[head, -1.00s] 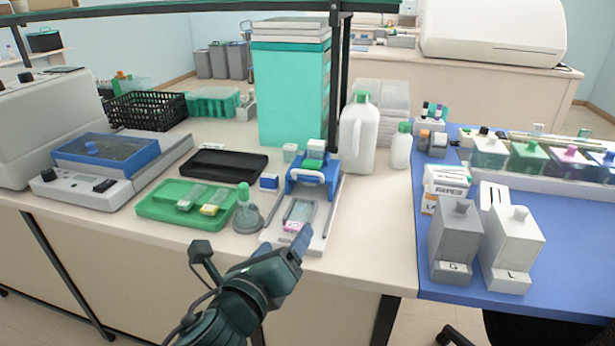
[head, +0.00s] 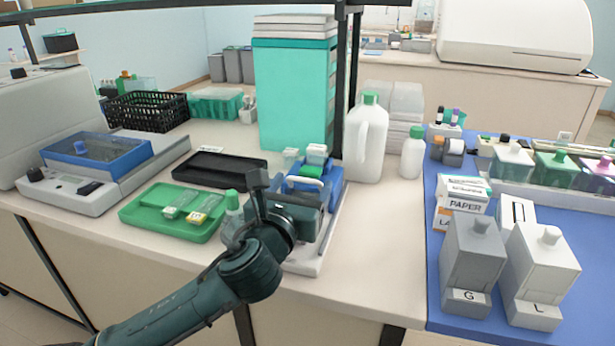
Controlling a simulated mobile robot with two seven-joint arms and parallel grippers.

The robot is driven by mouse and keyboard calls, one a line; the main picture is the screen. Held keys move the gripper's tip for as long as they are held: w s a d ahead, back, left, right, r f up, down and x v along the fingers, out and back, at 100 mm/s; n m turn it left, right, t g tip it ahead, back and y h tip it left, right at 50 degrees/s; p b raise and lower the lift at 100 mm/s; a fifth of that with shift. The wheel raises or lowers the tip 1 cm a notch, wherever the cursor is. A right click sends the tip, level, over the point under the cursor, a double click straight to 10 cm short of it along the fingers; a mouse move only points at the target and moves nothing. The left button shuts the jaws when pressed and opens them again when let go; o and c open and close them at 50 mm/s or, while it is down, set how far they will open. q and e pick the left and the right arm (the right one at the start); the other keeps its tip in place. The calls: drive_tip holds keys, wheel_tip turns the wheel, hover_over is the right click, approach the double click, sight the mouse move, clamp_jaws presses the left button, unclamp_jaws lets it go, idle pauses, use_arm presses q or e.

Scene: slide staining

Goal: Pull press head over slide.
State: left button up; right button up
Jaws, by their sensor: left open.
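The press (head: 302,266) has a pale base with side rails and stands near the bench's front edge. Its blue press head (head: 329,174) is toward the back of the base, partly covered by my gripper. My left gripper (head: 312,206) is over the press, close to the front of the head. Its jaws are open, but its fingertips are hard to make out against the head, and I cannot tell whether they touch it. The slide on the press base is hidden behind my gripper. My right gripper is not in view.
A green tray (head: 150,213) with slides lies left of the press, and a small green-capped bottle (head: 233,210) stands close by my wrist. A black tray (head: 220,167) lies behind. A white jug (head: 366,145) stands behind right. The bench right of the press is clear.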

sight(304, 181)
use_arm(q)
drive_tip(key=x, duration=0.3)
drive_tip(key=shift+w+d, duration=0.15)
drive_tip(key=shift+w, duration=0.2)
drive_tip(key=shift+w+d, duration=0.1)
drive_tip(key=shift+w, duration=0.25)
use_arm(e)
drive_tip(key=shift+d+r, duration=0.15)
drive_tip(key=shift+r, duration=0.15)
